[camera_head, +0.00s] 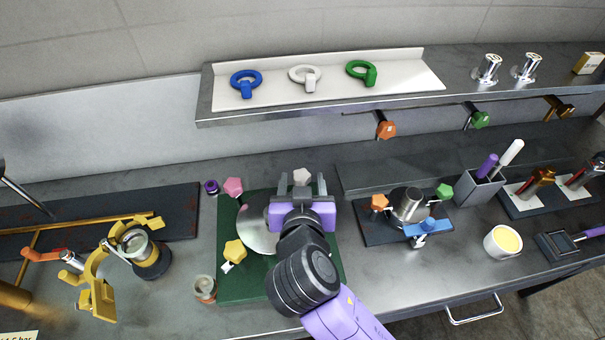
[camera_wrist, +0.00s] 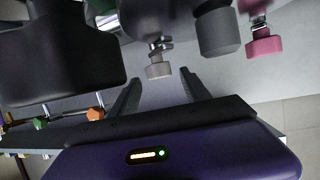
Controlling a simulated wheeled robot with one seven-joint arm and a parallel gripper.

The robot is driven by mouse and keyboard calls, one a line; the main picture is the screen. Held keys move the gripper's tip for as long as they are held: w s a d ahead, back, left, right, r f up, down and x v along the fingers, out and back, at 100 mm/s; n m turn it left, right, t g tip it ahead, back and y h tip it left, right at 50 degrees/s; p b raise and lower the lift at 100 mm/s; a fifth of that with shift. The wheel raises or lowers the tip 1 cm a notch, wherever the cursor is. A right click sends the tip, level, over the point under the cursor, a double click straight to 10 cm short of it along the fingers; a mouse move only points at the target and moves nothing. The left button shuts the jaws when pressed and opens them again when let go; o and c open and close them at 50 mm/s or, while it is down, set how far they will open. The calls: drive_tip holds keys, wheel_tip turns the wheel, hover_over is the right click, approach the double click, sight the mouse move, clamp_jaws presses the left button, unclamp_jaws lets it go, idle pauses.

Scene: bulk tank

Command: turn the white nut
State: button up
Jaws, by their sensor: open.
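The white nut (camera_head: 302,176) is a pale knob at the back of a round metal lid on a green base. In the wrist view the white nut (camera_wrist: 158,71) sits on the end of a short metal bolt. My gripper (camera_head: 302,184) is open, with one finger to each side of the nut in both views. In the wrist view my gripper (camera_wrist: 161,77) has visible gaps between its fingers and the nut. I cannot tell how far the fingertips reach along it. My wrist hides much of the lid.
A pink nut (camera_head: 233,187) and a yellow nut (camera_head: 234,252) stand around the same lid (camera_head: 257,232). The shelf (camera_head: 330,98) above holds blue, white and green ring-shaped tools. A small jar (camera_head: 205,289) stands left of the green base (camera_head: 232,287).

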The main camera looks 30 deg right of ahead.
drive_tip(key=shift+x, duration=0.9)
drive_tip(key=shift+c, duration=0.4)
clamp_jaws()
